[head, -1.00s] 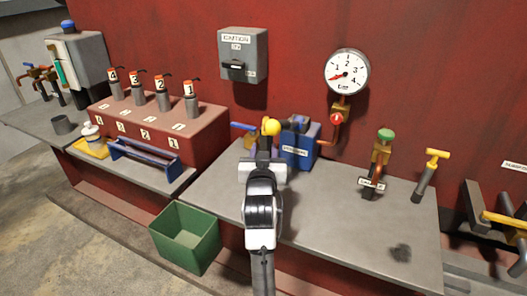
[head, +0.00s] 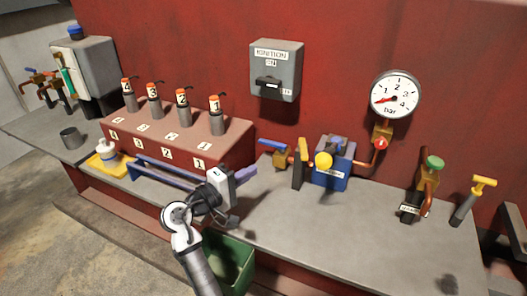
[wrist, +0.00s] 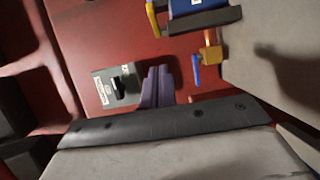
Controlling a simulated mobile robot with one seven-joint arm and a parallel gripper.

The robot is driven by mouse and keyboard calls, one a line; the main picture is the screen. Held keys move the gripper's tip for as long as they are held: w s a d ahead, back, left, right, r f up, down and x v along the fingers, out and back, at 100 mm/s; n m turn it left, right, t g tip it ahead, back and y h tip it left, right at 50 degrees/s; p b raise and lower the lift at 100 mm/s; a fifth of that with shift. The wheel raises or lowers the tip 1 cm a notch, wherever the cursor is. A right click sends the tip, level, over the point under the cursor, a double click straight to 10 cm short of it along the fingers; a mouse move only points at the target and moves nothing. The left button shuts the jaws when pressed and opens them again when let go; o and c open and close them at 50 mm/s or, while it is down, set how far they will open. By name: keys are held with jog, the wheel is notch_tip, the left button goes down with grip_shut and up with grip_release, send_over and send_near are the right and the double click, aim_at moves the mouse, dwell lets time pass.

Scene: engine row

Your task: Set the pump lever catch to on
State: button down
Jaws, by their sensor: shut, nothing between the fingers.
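The pump appears to be the blue box (head: 333,172) on the bench, with a white label and a yellow ball knob (head: 323,160) at its front left. A dark upright plate with a yellow-orange bar (head: 302,153) stands just left of it. I cannot tell which part is the catch or how it is set. The wrist view shows the blue box (wrist: 195,8) at the top, partly cut off. My gripper (head: 252,171), with purple fingers, is shut and empty, left of the pump and apart from it. Its fingers also show in the wrist view (wrist: 158,72).
A brass valve with a blue handle (head: 275,150) lies between gripper and pump. A grey ignition box (head: 275,75) and a pressure gauge (head: 395,94) are on the red wall. Left are the red block (head: 180,130) and blue rail (head: 150,172); a green bin (head: 238,265) is below.

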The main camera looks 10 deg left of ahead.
jog(key=b, duration=0.2)
send_near(303, 149)
jog(key=w, duration=0.4)
jog(key=shift+w+d+f, duration=0.1)
jog(key=shift+d+f, duration=0.1)
jog(key=shift+d, duration=0.55)
jog(key=shift+w+d+f, duration=0.15)
jog(key=shift+d+f, duration=0.1)
jog(key=shift+d, duration=0.45)
jog(key=shift+w+d, duration=0.1)
jog(key=shift+d, duration=0.05)
